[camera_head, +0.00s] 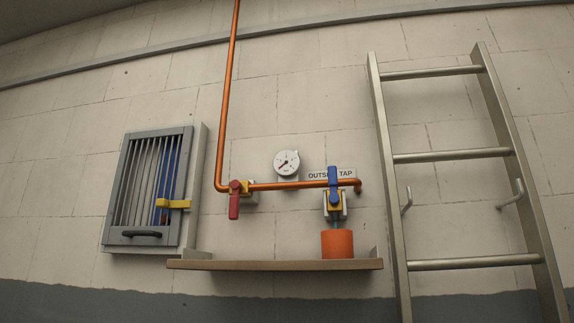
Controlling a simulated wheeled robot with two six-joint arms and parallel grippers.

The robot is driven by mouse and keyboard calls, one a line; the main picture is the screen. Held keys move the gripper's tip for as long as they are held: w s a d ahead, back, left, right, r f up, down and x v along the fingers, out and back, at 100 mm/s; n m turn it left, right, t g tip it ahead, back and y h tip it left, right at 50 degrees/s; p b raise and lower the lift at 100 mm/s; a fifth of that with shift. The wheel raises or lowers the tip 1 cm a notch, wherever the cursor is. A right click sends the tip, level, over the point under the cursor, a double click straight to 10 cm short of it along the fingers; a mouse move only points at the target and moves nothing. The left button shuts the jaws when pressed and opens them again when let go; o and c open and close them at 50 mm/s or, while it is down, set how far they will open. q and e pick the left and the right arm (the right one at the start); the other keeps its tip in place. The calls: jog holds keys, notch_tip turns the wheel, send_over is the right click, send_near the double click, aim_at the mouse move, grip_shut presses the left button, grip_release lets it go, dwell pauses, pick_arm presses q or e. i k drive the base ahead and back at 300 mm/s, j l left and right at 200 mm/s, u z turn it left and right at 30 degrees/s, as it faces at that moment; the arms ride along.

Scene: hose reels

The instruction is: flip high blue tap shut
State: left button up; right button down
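Neither of my grippers is in this view.
A wooden shelf (275,265) holds an orange cylinder (337,244) right below the blue tap. A round gauge (287,162) is above the pipe. A metal ladder (452,157) leans at right; a barred cabinet (118,233) hangs at left.

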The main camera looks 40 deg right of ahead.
aim_at(334, 197)
jog(key=z, duration=1.5)
